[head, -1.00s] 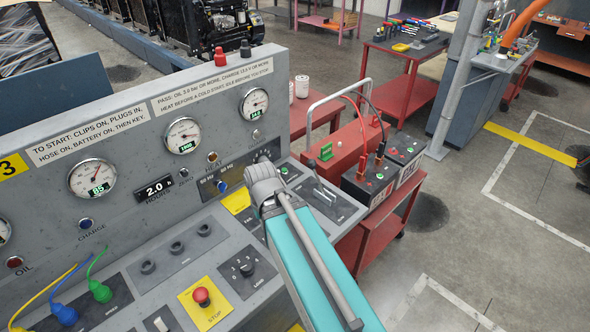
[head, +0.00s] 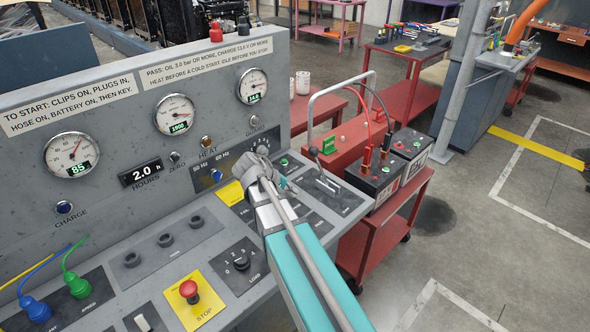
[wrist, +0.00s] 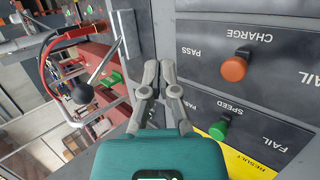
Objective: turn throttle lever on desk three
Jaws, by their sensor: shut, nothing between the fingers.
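The throttle lever (head: 318,166) stands at the right end of the grey sloping desk (head: 210,262). It is a thin metal rod with a black ball knob (head: 313,150), rising from a slotted dark plate and leaning up and left in the head view. In the wrist view the black knob (wrist: 83,93) and rod (wrist: 103,62) are left of my fingers. My gripper (head: 290,186) is shut and empty, above the desk just left of the lever and apart from it. Its fingertips (wrist: 159,68) are together in the wrist view. My arm hides part of the desk's panel.
A tall metal handle (head: 318,112) rises behind the lever. A red cart (head: 380,228) with batteries (head: 376,182) and cables stands close at the desk's right. Upright gauges (head: 176,114) line the back panel. A red stop button (head: 188,288) is near the front. Open floor lies at right.

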